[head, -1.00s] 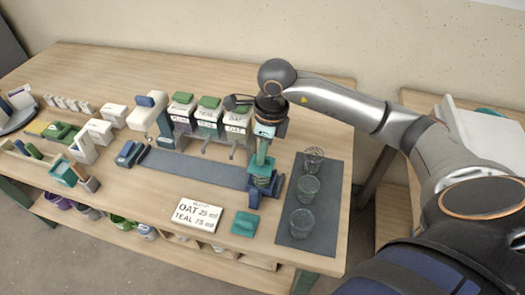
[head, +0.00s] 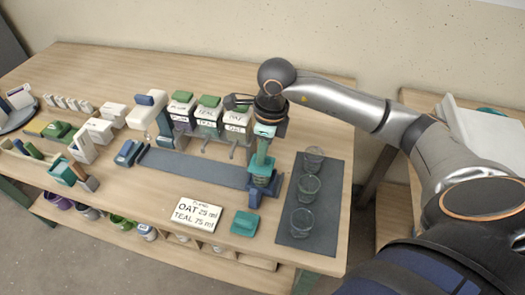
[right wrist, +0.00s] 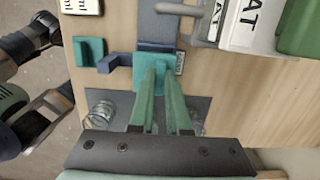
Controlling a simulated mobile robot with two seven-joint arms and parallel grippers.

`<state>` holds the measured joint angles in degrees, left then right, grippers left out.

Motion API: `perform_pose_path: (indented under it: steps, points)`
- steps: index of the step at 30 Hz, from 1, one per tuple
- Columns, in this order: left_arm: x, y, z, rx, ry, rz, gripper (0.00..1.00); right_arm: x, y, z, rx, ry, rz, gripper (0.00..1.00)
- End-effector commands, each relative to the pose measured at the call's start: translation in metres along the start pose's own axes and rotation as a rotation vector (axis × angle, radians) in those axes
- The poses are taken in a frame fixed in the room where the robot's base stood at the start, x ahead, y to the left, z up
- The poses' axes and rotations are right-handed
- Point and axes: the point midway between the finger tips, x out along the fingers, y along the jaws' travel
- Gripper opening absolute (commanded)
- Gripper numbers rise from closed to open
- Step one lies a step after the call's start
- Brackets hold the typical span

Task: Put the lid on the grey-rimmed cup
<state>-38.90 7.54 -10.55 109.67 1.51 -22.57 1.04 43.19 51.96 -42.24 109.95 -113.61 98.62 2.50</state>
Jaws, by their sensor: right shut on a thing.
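My right gripper (head: 261,172) points down over the near right end of the long grey strip. It is shut on a teal square piece that looks like a lid (right wrist: 153,60), seen between the fingertips in the right wrist view. A dark blue stand (head: 255,197) is just below and beside it; whether the piece touches anything beneath is hidden. Three clear glass cups (head: 313,158), (head: 309,188), (head: 302,222) stand in a row on a dark mat (head: 328,205) to the right. I cannot tell which rim is grey. My left gripper is not in view.
A similar teal block (head: 245,223) lies on the table near a recipe card (head: 195,214). Labelled dispensers with green tops (head: 209,112) stand behind the strip (head: 195,168). Several small boxes and a wooden tray fill the left side. The table's front edge is close to the mat.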

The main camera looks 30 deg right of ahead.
Motion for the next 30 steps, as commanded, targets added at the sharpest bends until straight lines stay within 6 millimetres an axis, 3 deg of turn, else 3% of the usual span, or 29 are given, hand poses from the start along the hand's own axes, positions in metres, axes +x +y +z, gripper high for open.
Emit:
perform_pose_path:
  steps: [6,7,16,25,30]
  points:
    - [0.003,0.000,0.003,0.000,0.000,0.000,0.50,0.004,0.000,-0.001,0.000,0.000,0.000,0.00]
    - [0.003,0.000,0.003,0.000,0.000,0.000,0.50,0.004,0.000,-0.001,0.000,0.000,0.000,0.16]
    - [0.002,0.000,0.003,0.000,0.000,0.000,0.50,0.003,0.000,0.000,0.000,0.000,0.000,0.49]
    - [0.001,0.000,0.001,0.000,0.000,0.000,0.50,0.001,0.000,0.000,0.000,0.000,0.000,0.49]
    - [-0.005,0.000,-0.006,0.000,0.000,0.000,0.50,-0.012,0.000,0.002,0.000,-0.001,-0.001,0.49]
